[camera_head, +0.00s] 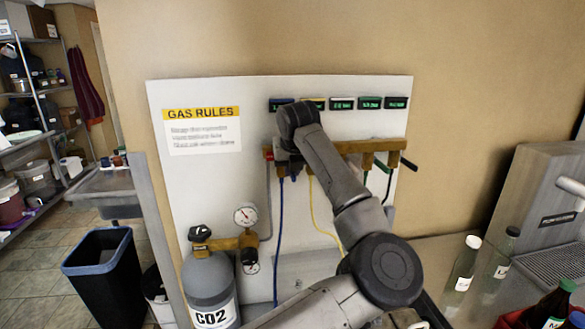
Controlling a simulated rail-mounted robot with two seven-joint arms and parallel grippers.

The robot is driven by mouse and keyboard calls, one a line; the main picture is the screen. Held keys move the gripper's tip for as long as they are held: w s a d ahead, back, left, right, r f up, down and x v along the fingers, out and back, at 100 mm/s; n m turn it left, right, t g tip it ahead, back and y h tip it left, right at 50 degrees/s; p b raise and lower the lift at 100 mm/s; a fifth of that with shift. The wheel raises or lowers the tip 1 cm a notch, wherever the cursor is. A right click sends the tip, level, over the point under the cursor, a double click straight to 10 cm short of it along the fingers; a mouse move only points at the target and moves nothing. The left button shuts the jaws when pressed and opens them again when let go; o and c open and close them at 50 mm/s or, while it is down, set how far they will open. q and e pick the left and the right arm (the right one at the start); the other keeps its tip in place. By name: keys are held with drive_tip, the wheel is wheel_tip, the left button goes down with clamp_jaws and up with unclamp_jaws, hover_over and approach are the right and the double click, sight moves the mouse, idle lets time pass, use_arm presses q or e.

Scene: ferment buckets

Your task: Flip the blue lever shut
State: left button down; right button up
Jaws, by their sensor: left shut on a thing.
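The brown manifold (352,147) runs across the white board, with a blue hose (279,235) hanging from its left end. The blue lever is hidden behind my left gripper, so its angle cannot be made out. My left gripper (284,160) is at the manifold's left end, right above the top of the blue hose, and is shut on what must be the blue lever. Its fingertips are mostly hidden by my wrist. A dark lever (408,164) sticks out at the manifold's right end. My right gripper is not in view.
A yellow hose (318,215) hangs close to my left arm. Several small displays (370,103) sit above the manifold. A grey CO2 cylinder (209,285) with a gauge (246,215) stands lower left. Bottles (463,265) stand on the counter at right.

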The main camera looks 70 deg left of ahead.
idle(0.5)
use_arm(q)
drive_tip(key=c, duration=1.2)
unclamp_jaws()
drive_tip(key=shift+o, duration=0.2)
drive_tip(key=b+v, duration=0.2)
drive_tip(key=v, duration=1.1)
drive_tip(key=shift+r, duration=0.45)
